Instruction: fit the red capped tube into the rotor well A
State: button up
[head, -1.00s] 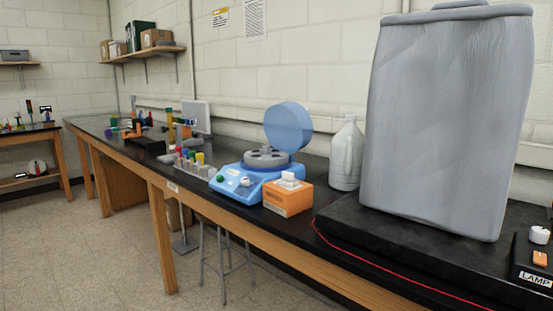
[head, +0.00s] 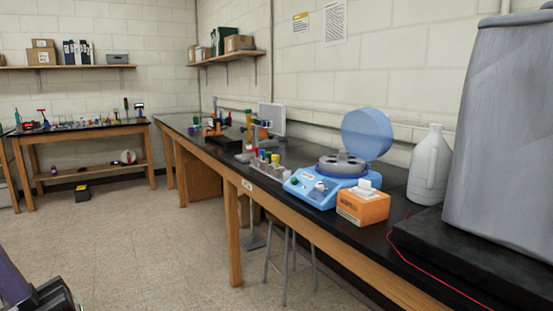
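A rack (head: 270,170) of capped tubes stands on the black bench, left of the blue centrifuge. The well letters are too small to read. My gripper's fingers are not in view. A dark part at the lower left corner seems to be my own arm. The bench is some distance ahead to the right.
An orange box (head: 362,207) stands right of the centrifuge, in front of a white jug (head: 430,165). A large grey container (head: 505,135) rests on a black slab at the right. A stool (head: 288,255) stands under the bench (head: 205,148). The floor on the left is open.

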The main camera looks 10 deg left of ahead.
aim_at(343, 164)
jog(key=i+j, duration=2.2)
jog(key=j, duration=0.15)
jog(key=i, duration=0.45)
jog(key=i+l, duration=0.55)
jog(key=l, duration=0.25)
